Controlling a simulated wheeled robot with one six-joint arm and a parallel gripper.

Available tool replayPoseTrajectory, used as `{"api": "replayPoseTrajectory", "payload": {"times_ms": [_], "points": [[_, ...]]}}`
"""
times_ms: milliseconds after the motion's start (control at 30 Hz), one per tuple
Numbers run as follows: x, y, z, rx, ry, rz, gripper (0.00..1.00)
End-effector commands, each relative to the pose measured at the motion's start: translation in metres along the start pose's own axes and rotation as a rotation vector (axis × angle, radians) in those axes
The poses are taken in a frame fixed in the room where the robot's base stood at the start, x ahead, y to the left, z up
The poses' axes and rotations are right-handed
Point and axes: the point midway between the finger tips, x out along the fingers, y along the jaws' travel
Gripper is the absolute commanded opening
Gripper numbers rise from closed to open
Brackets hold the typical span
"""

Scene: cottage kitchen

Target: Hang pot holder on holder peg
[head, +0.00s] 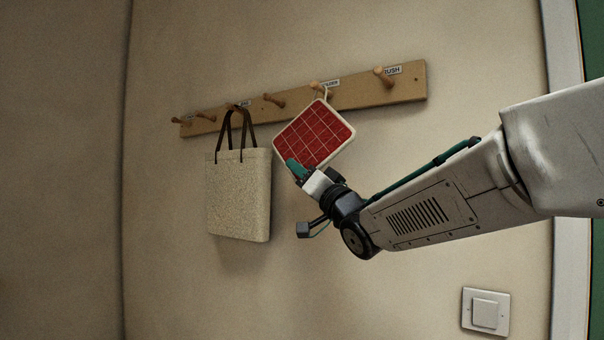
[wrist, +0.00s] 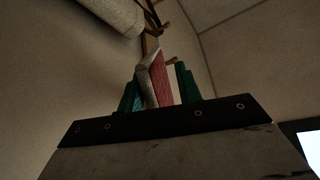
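The pot holder (head: 315,133), red quilted with a white border, is against the wall below the rack, corner up. Its pale loop (head: 326,93) reaches up to the holder peg (head: 317,86), under a partly hidden label; I cannot tell for certain whether the loop is around the peg. My gripper (head: 297,169) is at the lower left corner of the pot holder, one green finger in front of it. In the wrist view the pot holder (wrist: 161,78) stands between the two green fingers (wrist: 160,92), with a gap showing at the right finger. The fingers look open.
The wooden peg rack (head: 350,93) runs along the wall with several pegs. A beige bag (head: 238,195) with dark handles hangs just left of the pot holder. The brush peg (head: 383,75) at right is empty. A light switch (head: 485,311) is low at right.

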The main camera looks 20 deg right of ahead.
Motion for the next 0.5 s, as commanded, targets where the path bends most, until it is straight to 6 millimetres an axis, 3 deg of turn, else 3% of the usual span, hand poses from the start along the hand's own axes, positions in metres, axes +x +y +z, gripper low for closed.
{"api": "replayPoseTrajectory", "payload": {"times_ms": [333,500], "points": [[-0.004,0.000,0.000,0.000,0.000,0.001,0.38],[-0.027,0.000,-0.001,0.000,0.001,0.002,0.38]]}}
